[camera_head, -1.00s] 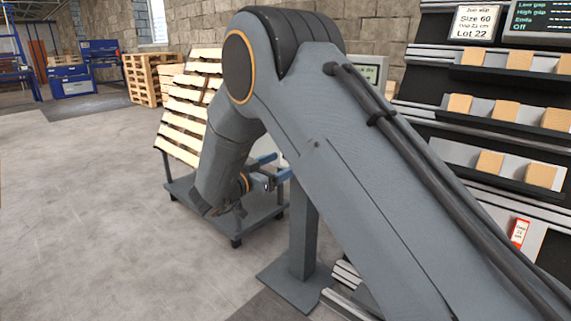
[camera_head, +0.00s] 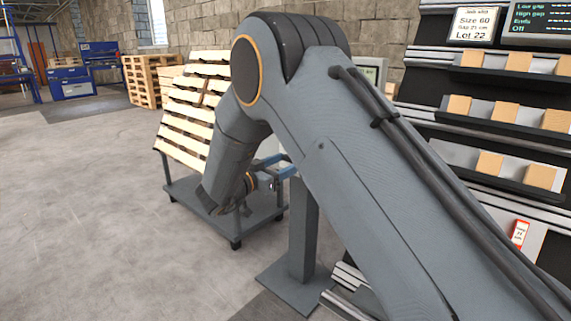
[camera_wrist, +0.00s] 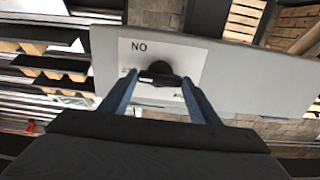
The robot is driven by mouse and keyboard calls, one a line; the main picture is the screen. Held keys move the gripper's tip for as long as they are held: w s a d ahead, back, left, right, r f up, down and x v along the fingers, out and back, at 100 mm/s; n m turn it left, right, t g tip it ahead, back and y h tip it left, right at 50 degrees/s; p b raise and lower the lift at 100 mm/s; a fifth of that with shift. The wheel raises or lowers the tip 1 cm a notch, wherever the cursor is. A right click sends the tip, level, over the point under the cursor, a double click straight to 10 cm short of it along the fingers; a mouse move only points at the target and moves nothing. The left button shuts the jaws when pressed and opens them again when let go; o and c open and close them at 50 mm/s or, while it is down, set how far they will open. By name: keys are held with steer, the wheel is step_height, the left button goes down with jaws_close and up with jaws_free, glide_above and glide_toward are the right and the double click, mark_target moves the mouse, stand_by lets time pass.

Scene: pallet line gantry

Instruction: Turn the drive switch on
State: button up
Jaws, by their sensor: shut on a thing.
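In the wrist view the drive switch is a dark round knob (camera_wrist: 160,74) with a bar-like grip, on a white plate (camera_wrist: 190,56) fixed to a pale grey panel (camera_wrist: 238,75). Letters on the plate read "NO" in this view, which is "ON" upside down; a smaller marking below is mostly hidden. My gripper (camera_wrist: 160,79) has its two blue fingers on either side of the knob and is shut on it. In the head view my arm hides the switch and the fingertips; only part of the blue fingers shows.
A grey post (camera_head: 303,235) stands on a floor plate beside my arm. A cart (camera_head: 232,225) with leaning slatted pallets (camera_head: 187,115) is behind it. Shelves with wooden blocks (camera_head: 497,110) stand at the right. Open floor (camera_head: 90,210) lies at the left.

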steer(key=shift+m, duration=8.8)
steer(key=o, duration=1)
steer(key=shift+o, duration=0.2)
